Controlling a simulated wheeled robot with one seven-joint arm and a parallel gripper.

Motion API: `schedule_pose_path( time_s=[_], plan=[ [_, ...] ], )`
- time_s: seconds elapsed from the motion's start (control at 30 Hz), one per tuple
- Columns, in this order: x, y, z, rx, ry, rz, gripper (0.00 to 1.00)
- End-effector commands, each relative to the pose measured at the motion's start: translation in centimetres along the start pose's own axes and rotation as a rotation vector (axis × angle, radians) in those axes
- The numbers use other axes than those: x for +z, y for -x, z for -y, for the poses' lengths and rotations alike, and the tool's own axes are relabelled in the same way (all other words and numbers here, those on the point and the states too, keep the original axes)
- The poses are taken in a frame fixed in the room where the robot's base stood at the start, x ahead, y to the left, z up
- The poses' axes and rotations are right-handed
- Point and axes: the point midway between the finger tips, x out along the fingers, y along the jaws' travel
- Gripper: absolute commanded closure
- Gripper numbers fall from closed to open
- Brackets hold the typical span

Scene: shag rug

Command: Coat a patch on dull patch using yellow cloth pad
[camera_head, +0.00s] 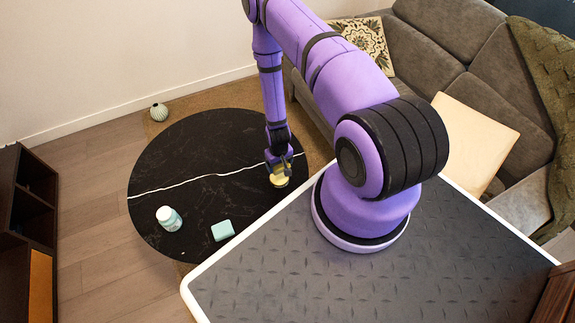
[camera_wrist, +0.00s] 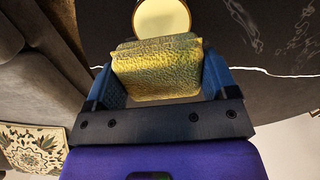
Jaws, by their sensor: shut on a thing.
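My gripper (camera_head: 279,161) is over the right part of the round black table (camera_head: 190,150). It is shut on the yellow cloth pad (camera_wrist: 157,68), which sits between the blue fingers in the wrist view. A round, cream-topped thing with a yellow rim (camera_wrist: 162,17) lies just beyond the pad in the wrist view. It also shows below my gripper in the head view (camera_head: 280,180). I cannot tell whether the pad touches it. I cannot make out a distinct dull patch on the tabletop.
A white and teal jar (camera_head: 169,219) and a pale teal block (camera_head: 222,231) stand on the table's near side. A ribbed ball (camera_head: 159,112) lies by the far edge. A grey sofa (camera_head: 445,30) is at the right. The table's left middle is clear.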

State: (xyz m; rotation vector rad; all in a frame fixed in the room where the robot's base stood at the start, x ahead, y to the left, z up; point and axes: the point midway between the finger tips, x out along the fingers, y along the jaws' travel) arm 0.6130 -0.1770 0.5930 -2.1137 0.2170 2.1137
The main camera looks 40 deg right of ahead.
Motion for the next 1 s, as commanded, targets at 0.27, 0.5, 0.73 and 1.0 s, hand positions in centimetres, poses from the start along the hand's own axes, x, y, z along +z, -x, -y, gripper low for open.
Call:
schedule_pose_path(
  time_s=[0.27,0.5,0.73,1.0],
  plan=[
    [0.0,-1.8,0.1,0.0,0.001,0.001,0.4],
    [0.0,-4.1,0.1,-0.001,0.002,0.001,0.4],
    [0.0,-5.6,0.1,0.0,0.001,0.001,0.4],
    [0.0,-6.0,0.1,0.0,0.001,0.0,0.4]
  ],
)
